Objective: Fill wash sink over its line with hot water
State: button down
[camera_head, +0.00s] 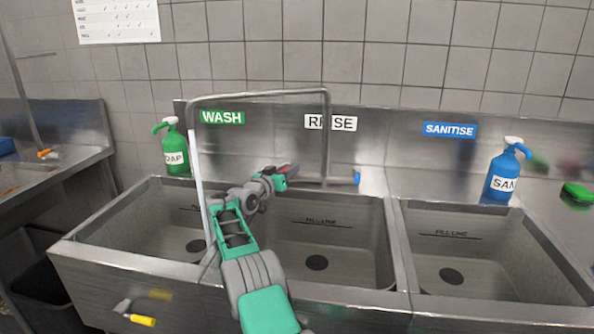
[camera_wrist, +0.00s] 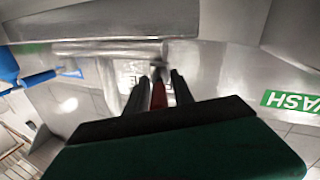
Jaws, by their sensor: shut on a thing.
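The wash sink (camera_head: 120,228) is the left basin under the green WASH label (camera_head: 222,117). Its fill line (camera_head: 190,208) and dark drain show, partly behind my arm; no clear water level shows. The faucet spout (camera_head: 255,94) reaches left over this basin, and a pale stream (camera_head: 197,165) falls from its end. My gripper (camera_head: 287,171) is at the faucet's left side, shut on the red handle. In the wrist view my gripper (camera_wrist: 155,88) has the red handle (camera_wrist: 158,96) between its fingers. The blue handle (camera_head: 357,178) is at the faucet's right side.
The rinse basin (camera_head: 345,235) and sanitise basin (camera_head: 480,245) are to the right, with drains visible. A green soap bottle (camera_head: 174,150) and a blue sanitiser bottle (camera_head: 504,175) stand on the back ledge. A yellow-handled lever (camera_head: 142,320) sticks out at the front left.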

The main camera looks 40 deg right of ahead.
jog(key=shift+s+d+r, duration=0.1)
jog(key=shift+d+r, duration=0.05)
jog(key=shift+r, duration=0.05)
jog(key=c, duration=1.3)
grip_release()
jog(key=shift+d, duration=0.1)
jog(key=shift+c, duration=0.2)
jog(key=shift+f, duration=0.1)
jog(key=shift+r, duration=0.35)
jog(key=r, duration=0.3)
jog(key=shift+s+a, duration=0.1)
jog(key=shift+a, duration=0.1)
jog(key=s+a+r+b, duration=0.1)
jog(key=s+a+r, duration=0.6)
jog(key=s+r, duration=0.2)
jog(key=s, duration=0.2)
jog(key=shift+s+a, duration=0.2)
jog(key=shift+s, duration=0.1)
